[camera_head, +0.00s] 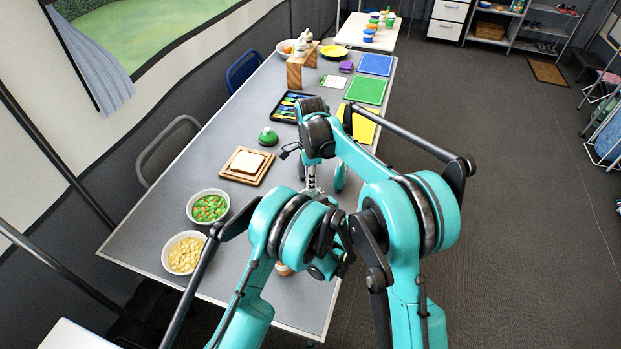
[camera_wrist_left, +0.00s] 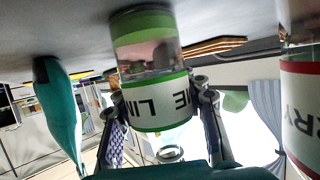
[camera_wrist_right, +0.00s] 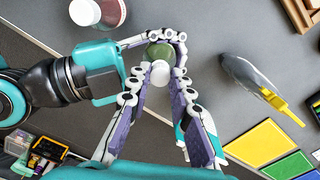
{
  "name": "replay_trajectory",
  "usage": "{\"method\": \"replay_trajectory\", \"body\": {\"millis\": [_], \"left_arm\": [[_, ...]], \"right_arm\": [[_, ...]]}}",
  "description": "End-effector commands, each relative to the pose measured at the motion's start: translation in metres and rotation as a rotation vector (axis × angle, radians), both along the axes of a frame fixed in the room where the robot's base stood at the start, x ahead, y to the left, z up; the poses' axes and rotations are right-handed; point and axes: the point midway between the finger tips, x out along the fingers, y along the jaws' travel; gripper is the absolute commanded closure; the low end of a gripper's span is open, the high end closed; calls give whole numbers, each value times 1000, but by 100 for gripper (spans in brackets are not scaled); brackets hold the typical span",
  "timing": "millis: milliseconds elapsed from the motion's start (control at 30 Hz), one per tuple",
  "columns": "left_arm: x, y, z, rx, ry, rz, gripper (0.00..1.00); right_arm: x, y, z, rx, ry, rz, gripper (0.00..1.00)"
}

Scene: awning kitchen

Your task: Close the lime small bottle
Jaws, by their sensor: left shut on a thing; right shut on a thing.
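The lime small bottle (camera_wrist_left: 152,88) has a white label and green bands and appears upside down in the left wrist view. My left gripper (camera_wrist_left: 161,108) is shut around its body. In the right wrist view the bottle (camera_wrist_right: 158,50) shows green from above. A white cap (camera_wrist_right: 160,74) sits at its mouth side, and it also shows in the left wrist view (camera_wrist_left: 171,153). My right gripper (camera_wrist_right: 160,85) is shut on the cap, fingers on both sides. I cannot tell whether the cap is seated.
A cherry bottle (camera_wrist_left: 303,105) stands close by; its white cap (camera_wrist_right: 85,12) shows in the right wrist view. A grey tool with a yellow tip (camera_wrist_right: 255,78) lies beside my right gripper. Bowls of vegetables (camera_head: 209,220) and pasta (camera_head: 170,267), and a bread board (camera_head: 246,180), are on the table's left.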

Motion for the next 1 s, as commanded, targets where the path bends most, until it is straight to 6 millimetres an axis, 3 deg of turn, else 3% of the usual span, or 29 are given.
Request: {"method": "replay_trajectory", "body": {"millis": [300,700,833,1000], "left_arm": [[0,0,0,0,0,0,100],[0,0,0,0,0,0,100],[0,0,0,0,0,0,100],[0,0,0,0,0,0,100]], "right_arm": [[0,0,-3,0,0,-68,87],[1,0,-3,1,0,-914,87],[1,0,-4,1,0,-1078,87],[1,0,-4,1,0,-1136,87]]}}
